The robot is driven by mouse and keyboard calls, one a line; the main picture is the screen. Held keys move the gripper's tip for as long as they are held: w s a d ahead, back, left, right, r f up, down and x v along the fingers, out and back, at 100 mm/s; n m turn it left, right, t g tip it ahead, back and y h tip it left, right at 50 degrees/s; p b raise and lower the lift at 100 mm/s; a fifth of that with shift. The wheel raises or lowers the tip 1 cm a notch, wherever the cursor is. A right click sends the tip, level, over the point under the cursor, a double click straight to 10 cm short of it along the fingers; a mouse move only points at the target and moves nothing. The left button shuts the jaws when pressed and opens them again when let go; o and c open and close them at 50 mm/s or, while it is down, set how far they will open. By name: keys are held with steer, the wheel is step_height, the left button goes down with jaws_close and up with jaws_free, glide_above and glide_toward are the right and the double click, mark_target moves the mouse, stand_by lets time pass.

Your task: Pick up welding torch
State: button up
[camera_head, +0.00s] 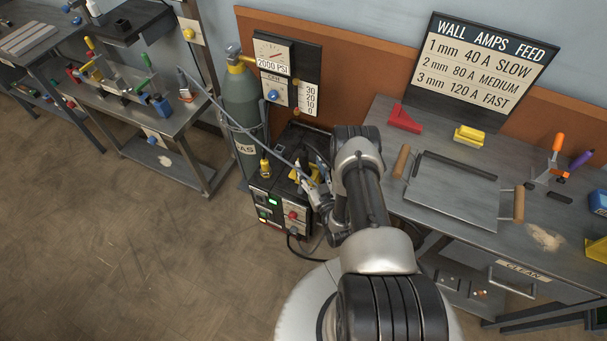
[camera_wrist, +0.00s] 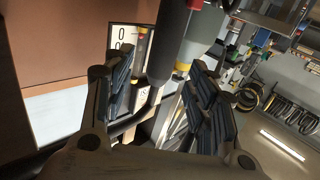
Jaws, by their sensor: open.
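My gripper (camera_head: 314,192) is low over the front of the welding machine (camera_head: 285,208), next to yellow and dark parts on its top (camera_head: 303,174). My forearm hides part of that area. I cannot clearly make out the welding torch among these parts. A grey cable (camera_head: 243,130) runs from the left bench toward my gripper. In the wrist view my two dark padded fingers (camera_wrist: 160,78) are spread apart. A dark cylinder with a yellow band (camera_wrist: 171,45) shows between or behind them. I cannot tell its depth, and nothing is seen clamped.
A gas cylinder (camera_head: 242,105) stands left of the machine, below a pressure gauge (camera_head: 272,55). A bench (camera_head: 385,207) on the right holds a tray (camera_head: 455,193), a red block (camera_head: 404,118) and tools. A left bench (camera_head: 186,122) holds clamps. The floor (camera_head: 120,260) at front left is clear.

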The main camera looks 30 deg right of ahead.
mark_target(306, 159)
steer(key=w+b, duration=0.1)
steer(key=w, duration=0.1)
steer(key=w+b, duration=0.1)
steer(key=w, duration=0.2)
steer(key=shift+d+f, duration=0.15)
steer(key=shift+w+d, duration=0.1)
steer(key=shift+w, duration=0.25)
steer(key=c, duration=1)
steer(key=shift+c, duration=0.7)
steer(key=shift+r, duration=0.25)
